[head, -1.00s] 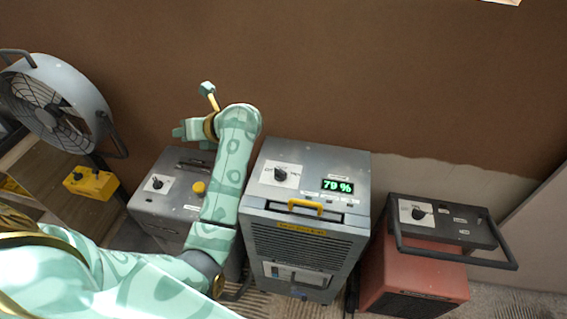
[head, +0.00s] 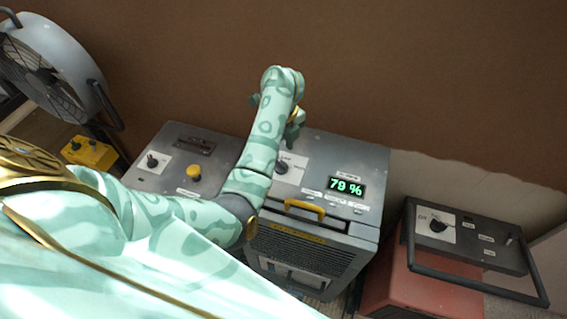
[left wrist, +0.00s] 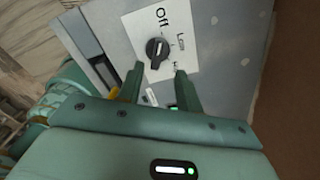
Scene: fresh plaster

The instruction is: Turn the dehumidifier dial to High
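The dehumidifier (head: 350,160) is the grey box in the middle of the head view, with a green "79 %" display (head: 347,187). Its black dial (head: 281,168) sits on a white label plate at the top left, partly hidden by my left arm. In the left wrist view the dial (left wrist: 156,50) shows whole, with "Off", "Low" and a partly hidden third marking beside it. I cannot tell its exact setting. My left gripper (head: 291,132) is above the back of the dehumidifier. In the wrist view its fingers (left wrist: 159,78) are apart and empty, short of the dial. My right gripper is out of view.
A grey machine (head: 175,150) with a dial and yellow button stands to the left. A red machine (head: 420,280) with a dial and black tube handle stands to the right. A fan (head: 45,75) and yellow box (head: 88,152) are far left. A brown wall rises behind.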

